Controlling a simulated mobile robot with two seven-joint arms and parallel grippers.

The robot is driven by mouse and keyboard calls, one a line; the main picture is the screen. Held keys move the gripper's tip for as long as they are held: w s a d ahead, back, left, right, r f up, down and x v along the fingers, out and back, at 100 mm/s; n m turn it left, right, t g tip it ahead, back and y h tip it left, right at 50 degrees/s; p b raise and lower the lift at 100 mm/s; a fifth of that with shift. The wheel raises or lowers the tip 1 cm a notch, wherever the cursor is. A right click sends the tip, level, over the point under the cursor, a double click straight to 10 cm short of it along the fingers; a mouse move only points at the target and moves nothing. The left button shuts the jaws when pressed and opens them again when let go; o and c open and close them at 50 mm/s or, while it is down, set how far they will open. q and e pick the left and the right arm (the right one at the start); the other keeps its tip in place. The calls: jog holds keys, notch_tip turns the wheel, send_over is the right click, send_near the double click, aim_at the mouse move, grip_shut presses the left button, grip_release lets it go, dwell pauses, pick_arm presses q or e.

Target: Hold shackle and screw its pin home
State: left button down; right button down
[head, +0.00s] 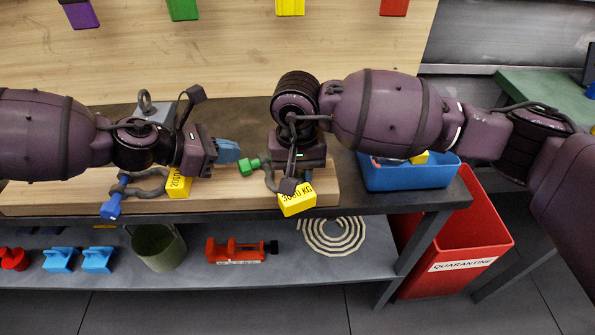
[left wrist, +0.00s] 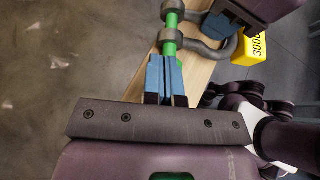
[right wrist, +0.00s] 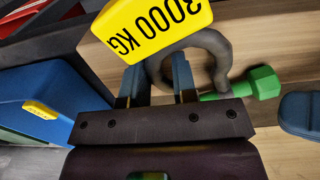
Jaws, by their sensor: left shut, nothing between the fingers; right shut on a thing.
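The grey shackle (head: 270,180) with a yellow 3000 KG tag (head: 297,200) is in my right gripper (head: 290,184), above the wooden board. The right wrist view shows my right fingers (right wrist: 157,85) on the shackle's bow (right wrist: 215,58), just below the tag. The green pin (head: 249,165) points left in the head view; its hex head (right wrist: 264,82) and shaft show in the right wrist view. In the left wrist view the pin (left wrist: 170,22) runs through the shackle's eyes. My left gripper (head: 238,151) is shut and empty, its blue fingertips close to the pin head.
A second shackle (head: 145,188) with a blue pin (head: 110,207) and a yellow tag (head: 179,184) lies on the board (head: 235,199) at left. A blue bin (head: 410,178) stands right of the board. A red quarantine bin (head: 470,235) is below. A shelf (head: 360,268) underneath holds several parts.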

pick_arm(q)
jog(key=shift+s+d, duration=0.2)
jog(key=shift+s, duration=0.1)
dwell(0.6)
jog(key=shift+s+d, duration=0.25)
jog(key=shift+s, duration=0.25)
jog(key=shift+s+d+f, duration=0.15)
jog(key=shift+s+d, duration=0.1)
jog(key=shift+s, duration=0.45)
dwell(0.3)
jog(key=shift+r, duration=0.2)
jog(key=shift+r, duration=0.15)
jog(key=shift+s+a+r, duration=0.1)
jog(key=shift+s+a, duration=0.25)
jog(key=shift+a, duration=0.6)
jog(key=shift+s+a, duration=0.35)
jog(key=shift+a, duration=0.6)
jog(key=shift+s+a+r, duration=0.1)
jog(key=shift+s+a, duration=0.25)
jog(key=shift+a, duration=0.6)
jog(key=shift+f, duration=0.1)
